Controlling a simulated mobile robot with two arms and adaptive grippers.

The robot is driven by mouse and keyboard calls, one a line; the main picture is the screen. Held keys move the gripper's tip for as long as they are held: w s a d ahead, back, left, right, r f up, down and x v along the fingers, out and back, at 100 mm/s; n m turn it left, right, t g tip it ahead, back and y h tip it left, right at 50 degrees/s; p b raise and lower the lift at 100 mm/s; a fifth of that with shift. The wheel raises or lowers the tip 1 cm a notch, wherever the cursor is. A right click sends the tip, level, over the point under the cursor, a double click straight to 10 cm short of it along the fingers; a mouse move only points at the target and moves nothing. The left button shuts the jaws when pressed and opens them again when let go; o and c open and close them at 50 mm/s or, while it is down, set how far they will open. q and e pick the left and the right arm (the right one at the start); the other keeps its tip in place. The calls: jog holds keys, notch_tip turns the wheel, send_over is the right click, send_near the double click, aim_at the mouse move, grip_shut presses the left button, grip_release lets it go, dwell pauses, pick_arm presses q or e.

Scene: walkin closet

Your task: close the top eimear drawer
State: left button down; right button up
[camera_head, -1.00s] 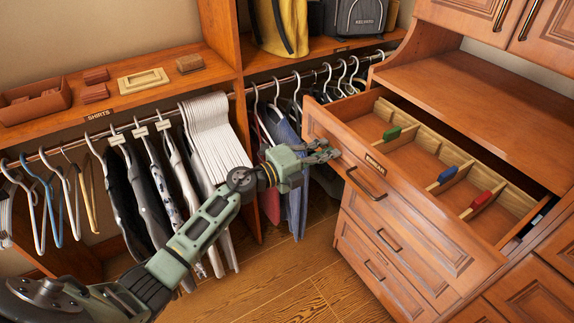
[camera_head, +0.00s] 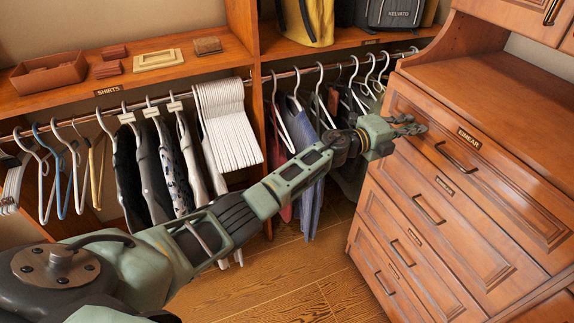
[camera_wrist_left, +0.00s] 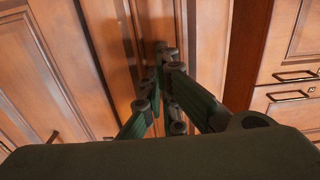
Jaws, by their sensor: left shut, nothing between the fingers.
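The top eimear drawer (camera_head: 493,182) is the upper wooden drawer of the dresser, with a dark label reading EIMEAR (camera_head: 468,138) and a bar handle (camera_head: 456,158). Its front sits about flush with the cabinet, and its inside is hidden. My left gripper (camera_head: 418,128) is shut and empty, its fingertips at the drawer front's upper left corner, left of the handle. In the left wrist view the shut fingers (camera_wrist_left: 166,90) are against or very near brown wood panelling; contact is hard to tell. My right gripper is not in view.
More drawers (camera_head: 430,215) lie below. A clothes rail (camera_head: 300,70) with hangers and clothes runs along the left. A shelf (camera_head: 130,75) holds a brown box (camera_head: 48,73). The wooden floor (camera_head: 290,285) in front is clear.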

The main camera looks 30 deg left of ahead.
pick_arm(q)
jog(key=shift+w+d, duration=0.25)
jog(key=shift+w, duration=0.15)
jog(key=shift+r, duration=0.2)
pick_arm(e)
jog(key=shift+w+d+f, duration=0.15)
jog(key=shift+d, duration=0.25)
pick_arm(q)
jog(key=shift+r, duration=0.15)
jog(key=shift+a, duration=0.1)
